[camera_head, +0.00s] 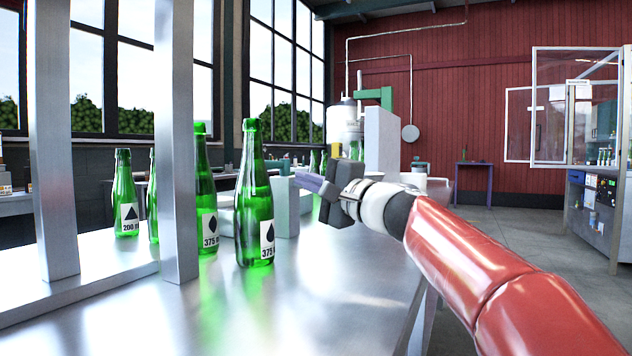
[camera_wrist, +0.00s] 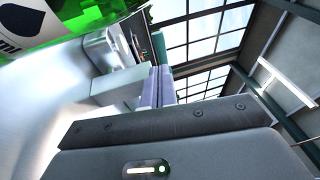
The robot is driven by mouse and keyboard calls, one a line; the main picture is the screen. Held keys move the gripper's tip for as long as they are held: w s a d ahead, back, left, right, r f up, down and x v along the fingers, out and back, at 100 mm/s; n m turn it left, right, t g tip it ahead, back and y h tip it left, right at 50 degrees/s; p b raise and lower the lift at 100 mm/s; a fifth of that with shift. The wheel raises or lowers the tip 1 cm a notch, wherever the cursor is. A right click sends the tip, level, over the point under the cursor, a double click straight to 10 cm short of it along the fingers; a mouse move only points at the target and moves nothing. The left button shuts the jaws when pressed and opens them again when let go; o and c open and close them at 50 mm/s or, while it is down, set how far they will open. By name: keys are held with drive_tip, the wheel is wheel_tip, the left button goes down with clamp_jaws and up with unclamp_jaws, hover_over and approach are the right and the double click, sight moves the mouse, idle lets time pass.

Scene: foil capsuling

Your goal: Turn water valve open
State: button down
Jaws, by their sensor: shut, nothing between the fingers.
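My gripper (camera_head: 308,182) is shut and empty, held above the metal table and pointing left. Its two purple-grey fingers lie side by side in the wrist view (camera_wrist: 156,86). I cannot make out a water valve for certain in either view. A small teal part (camera_head: 281,167) shows just left of the fingertips, above a grey block (camera_head: 286,208); I cannot tell what it is or whether the fingers touch it. A green 375 bottle (camera_head: 257,205) stands upright to the left of the fingers.
More green bottles (camera_head: 126,195) stand on the metal table (camera_head: 330,295), behind metal posts (camera_head: 172,140) at the left. A machine with a green top (camera_head: 374,97) stands behind my gripper. Floor is free at the right, before a glazed cabinet (camera_head: 590,215).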

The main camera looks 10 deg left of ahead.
sight(272, 168)
drive_tip(key=p+x, duration=0.3)
drive_tip(key=x, duration=0.5)
drive_tip(key=shift+w+a, duration=0.15)
drive_tip(key=shift+a, duration=0.2)
drive_tip(key=shift+w+a+b, duration=0.15)
drive_tip(key=shift+a+b, duration=0.25)
drive_tip(key=shift+a, duration=0.5)
